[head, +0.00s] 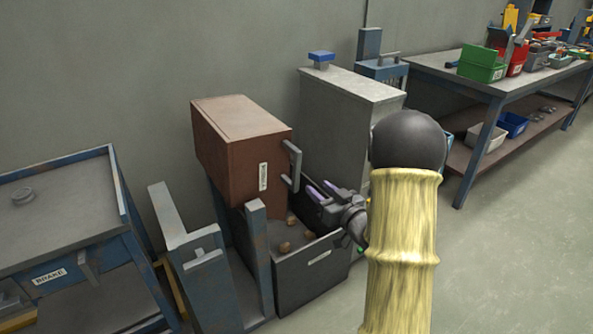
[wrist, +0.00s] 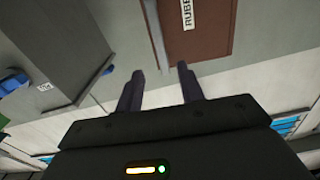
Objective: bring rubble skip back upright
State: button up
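The rubble skip (head: 235,145) is a brown box held between blue-grey posts. Its label (head: 262,176) runs vertically, so the skip looks tipped onto its side, over a dark open bin. A grey bar handle (head: 292,166) stands on its right face. In the wrist view the brown skip (wrist: 205,35) and part of its label show ahead, with the handle (wrist: 156,40) along its left edge. My gripper (head: 317,191) is open and empty, just right of and below the handle. In the wrist view its two fingers (wrist: 160,90) are apart, pointing toward the handle without visibly gripping it.
The dark bin (head: 318,277) below holds several brown lumps (head: 284,247). A grey cabinet (head: 345,115) stands close behind my gripper. A bench marked BRAKE (head: 60,220) is at left; a workbench with coloured bins (head: 480,63) is at back right. Floor at right is clear.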

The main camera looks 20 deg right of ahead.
aim_at(298, 170)
jog(key=b+x, duration=0.1)
jog(key=x, duration=1.1)
jog(key=shift+w, duration=0.1)
grip_shut()
